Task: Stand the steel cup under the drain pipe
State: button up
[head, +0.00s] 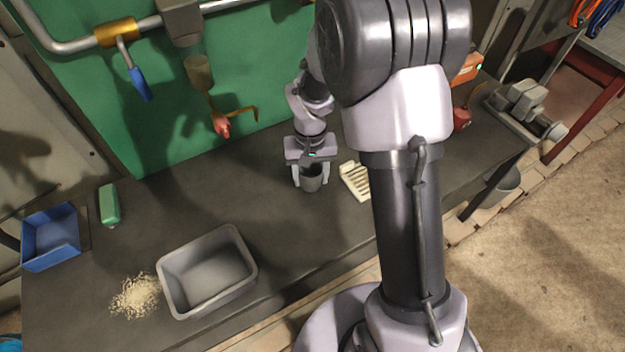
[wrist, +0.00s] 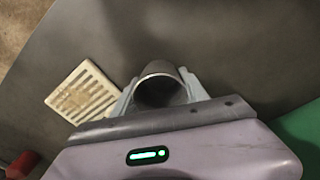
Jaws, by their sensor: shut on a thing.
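The grey steel cup (head: 312,184) is between the fingers of my gripper (head: 310,178), upright, at or just above the dark bench top. I cannot tell whether its base touches the bench. In the wrist view my gripper (wrist: 162,98) is shut around the cup (wrist: 159,68), and its open mouth looks empty. On the green wall, left of my gripper, a thin brass pipe (head: 240,112) with a red handle hangs below a cloudy cylinder. Which of the pipes is the drain pipe I cannot tell for sure.
A cream slatted tray (head: 356,181) lies close right of the cup; it also shows in the wrist view (wrist: 84,92). A grey tub (head: 207,272), spilled grains (head: 136,297), a green block (head: 109,205) and a blue bin (head: 51,237) are at left. The bench between is clear.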

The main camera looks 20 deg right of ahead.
aim_at(312, 181)
jog(key=shift+w+d, duration=0.25)
jog(key=shift+w, duration=0.2)
notch_tip(312, 181, down, 4)
jog(key=shift+w+r+b, duration=0.1)
jog(key=shift+w+b, duration=0.05)
jog(key=shift+b, duration=0.75)
jog(key=shift+r, duration=0.1)
jog(key=o, duration=1.4)
